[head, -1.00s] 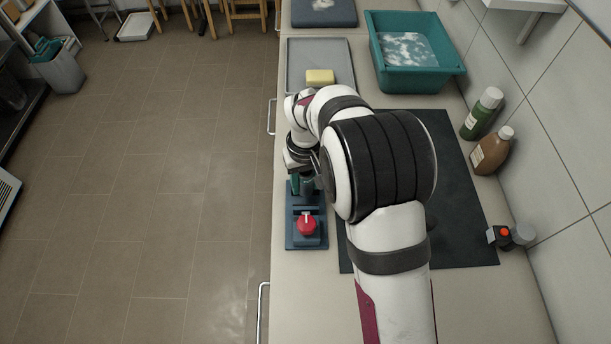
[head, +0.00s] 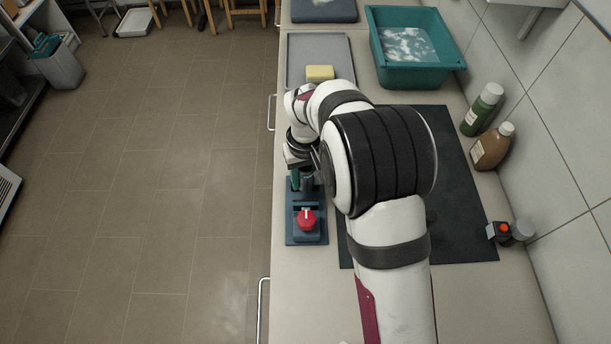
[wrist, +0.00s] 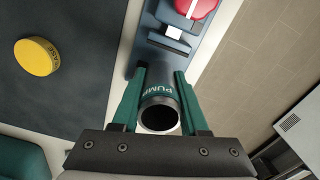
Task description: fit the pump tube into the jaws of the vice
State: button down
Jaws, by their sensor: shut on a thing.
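The pump tube (wrist: 160,98) is a dark, hollow cylinder with a green band lettered PUMP. In the wrist view its open end faces the camera. My gripper (wrist: 160,76) has its green fingers shut on the tube, one on each side. The vice (head: 290,234) is a blue block with a red knob (head: 306,220), at the counter's left edge. In the wrist view the vice (wrist: 148,48) lies just beyond the tube, with pale jaw edges below its red knob. The tube's far end is hidden, so I cannot tell whether it touches the jaws.
A yellow disc (wrist: 36,57) lies on the dark mat (head: 460,215) beside the vice. Two bottles (head: 490,147) and a small device with a red button (head: 502,230) stand by the wall. A grey tray (head: 300,55) and teal basin (head: 418,77) are farther back.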

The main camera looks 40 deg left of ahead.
jog(key=shift+f, duration=0.85)
jog(key=shift+c, duration=1.8)
grip_release()
notch_tip(320, 180, up, 16)
jog(key=shift+f, duration=0.1)
